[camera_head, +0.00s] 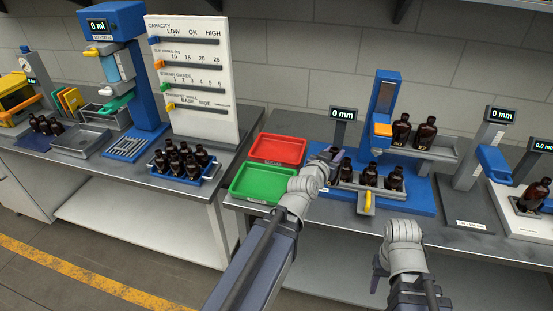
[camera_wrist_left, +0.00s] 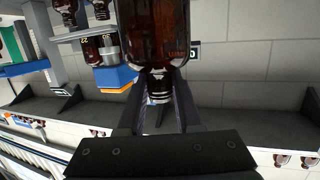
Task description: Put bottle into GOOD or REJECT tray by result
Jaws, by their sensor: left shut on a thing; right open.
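My left gripper (camera_head: 326,161) is shut on an amber bottle (camera_wrist_left: 155,32), seen large between the fingers in the left wrist view. In the head view the held bottle is hard to separate from the gripper and the bottles behind. The green tray (camera_head: 262,184) and the red tray (camera_head: 277,149) are empty, just left of my left gripper. No lettering is readable on them. My right gripper (camera_head: 379,278) is low at the front, apart from any bottle; its fingers show poorly.
A blue station (camera_head: 423,196) holds several bottles in a grey rack, with two bottles (camera_head: 426,132) on a shelf behind. Displays read 0 mm. Further right, one bottle (camera_head: 534,195) stands on a device. The left bench has a crate of bottles (camera_head: 181,163) and a settings board (camera_head: 190,80).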

